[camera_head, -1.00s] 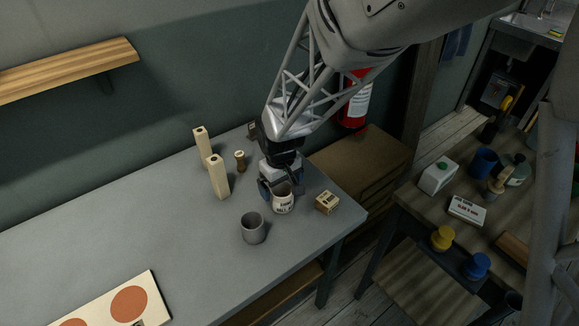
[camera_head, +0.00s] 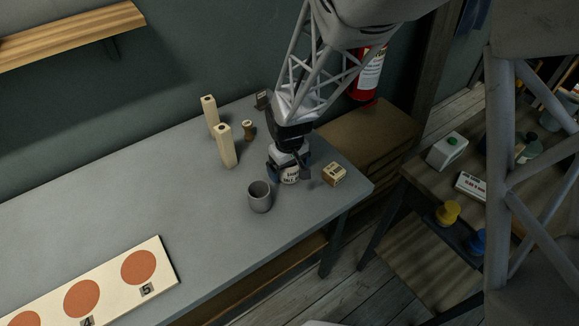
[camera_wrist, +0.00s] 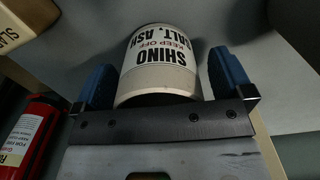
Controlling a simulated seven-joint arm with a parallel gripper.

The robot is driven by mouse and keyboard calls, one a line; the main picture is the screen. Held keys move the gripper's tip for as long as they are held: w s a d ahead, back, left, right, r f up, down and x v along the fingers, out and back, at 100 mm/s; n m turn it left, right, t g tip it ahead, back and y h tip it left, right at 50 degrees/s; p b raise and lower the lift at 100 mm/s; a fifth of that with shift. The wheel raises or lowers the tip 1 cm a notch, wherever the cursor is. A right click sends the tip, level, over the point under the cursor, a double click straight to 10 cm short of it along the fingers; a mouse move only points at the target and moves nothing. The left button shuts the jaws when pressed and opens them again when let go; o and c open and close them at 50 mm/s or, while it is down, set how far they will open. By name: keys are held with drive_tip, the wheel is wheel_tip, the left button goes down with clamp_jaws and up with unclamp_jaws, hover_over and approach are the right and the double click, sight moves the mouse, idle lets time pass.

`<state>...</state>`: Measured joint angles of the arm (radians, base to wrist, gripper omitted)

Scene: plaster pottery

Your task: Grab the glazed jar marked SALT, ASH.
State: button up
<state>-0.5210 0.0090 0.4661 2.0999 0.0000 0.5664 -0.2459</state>
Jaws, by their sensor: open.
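A pale jar (camera_head: 290,176) stands upright on the grey table near its right end. In the wrist view the jar (camera_wrist: 160,67) carries a label that reads upside down as SHINO, KEEP OFF, SALT, ASH. My gripper (camera_head: 288,174) is open at the jar, with the upper part of the jar hidden behind it in the head view. In the wrist view my blue-padded fingers (camera_wrist: 165,82) stand on either side of the jar. A gap shows on the right side; I cannot tell whether the left finger touches it.
A grey cup (camera_head: 259,198) stands close in front of the jar, and a small labelled box (camera_head: 334,174) to its right. Two tall cream blocks (camera_head: 226,147) and a small brown spool (camera_head: 248,130) stand behind left. A board with orange circles (camera_head: 110,283) lies front left, with clear table between.

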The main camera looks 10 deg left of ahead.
idle(0.4)
drive_tip(key=c, duration=1.1)
drive_tip(key=shift+o, duration=0.2)
drive_tip(key=shift+r, duration=0.1)
drive_tip(key=shift+r, duration=0.7)
wheel_tip(320, 180, up, 2)
drive_tip(key=s+d, duration=0.2)
drive_tip(key=s, duration=0.2)
drive_tip(key=s+d+r, duration=0.1)
drive_tip(key=s+d, duration=0.2)
drive_tip(key=s, duration=0.2)
drive_tip(key=s+d, duration=0.2)
drive_tip(key=s, duration=0.3)
drive_tip(key=shift+d+r, duration=0.25)
drive_tip(key=shift+d, duration=0.1)
